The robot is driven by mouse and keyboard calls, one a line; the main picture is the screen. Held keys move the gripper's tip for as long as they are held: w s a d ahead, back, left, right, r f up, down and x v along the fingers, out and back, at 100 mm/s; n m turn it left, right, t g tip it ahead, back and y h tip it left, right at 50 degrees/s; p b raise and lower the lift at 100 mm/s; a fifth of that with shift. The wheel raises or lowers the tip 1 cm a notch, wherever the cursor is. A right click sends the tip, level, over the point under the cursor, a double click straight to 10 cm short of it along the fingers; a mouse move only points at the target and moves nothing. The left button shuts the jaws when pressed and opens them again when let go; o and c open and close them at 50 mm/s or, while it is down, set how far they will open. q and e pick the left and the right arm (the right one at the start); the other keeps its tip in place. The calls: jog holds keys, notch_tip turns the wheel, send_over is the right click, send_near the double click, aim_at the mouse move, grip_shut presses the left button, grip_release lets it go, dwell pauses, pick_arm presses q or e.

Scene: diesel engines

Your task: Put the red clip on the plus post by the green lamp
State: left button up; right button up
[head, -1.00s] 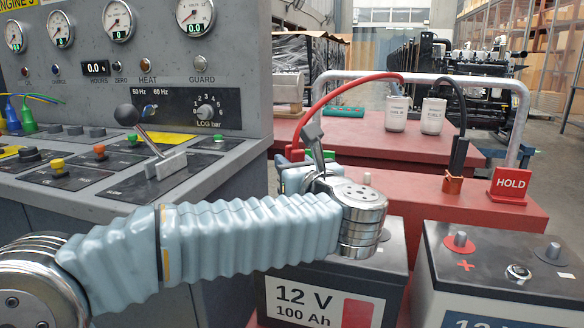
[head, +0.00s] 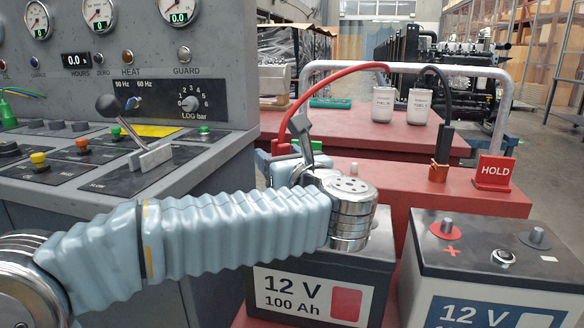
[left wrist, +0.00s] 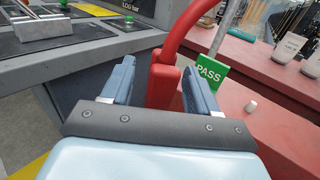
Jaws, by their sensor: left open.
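The red clip (left wrist: 163,82) stands upright between the open fingers of my left gripper in the left wrist view, with a red cable rising from it. I cannot tell whether the fingers touch it. In the head view the clip (head: 280,148) is partly hidden by my left gripper (head: 301,135). The right battery (head: 470,268) has a plus post (head: 447,229) on a red disc and a round lamp (head: 503,256) that looks pale, not green. My left arm hides most of the left battery's top (head: 380,240), including any plus post or lamp there. My right gripper is not seen.
A green PASS sign (left wrist: 211,72) stands close beside the right finger. A black clip (head: 439,170) and a red HOLD sign (head: 494,172) stand on the red bench (head: 480,205). A grey rail (head: 400,70) arches behind. The control console (head: 130,170) is at the left.

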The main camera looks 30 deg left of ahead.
pick_arm(q)
jog(key=b+v, duration=0.2)
jog(key=v, duration=1.1)
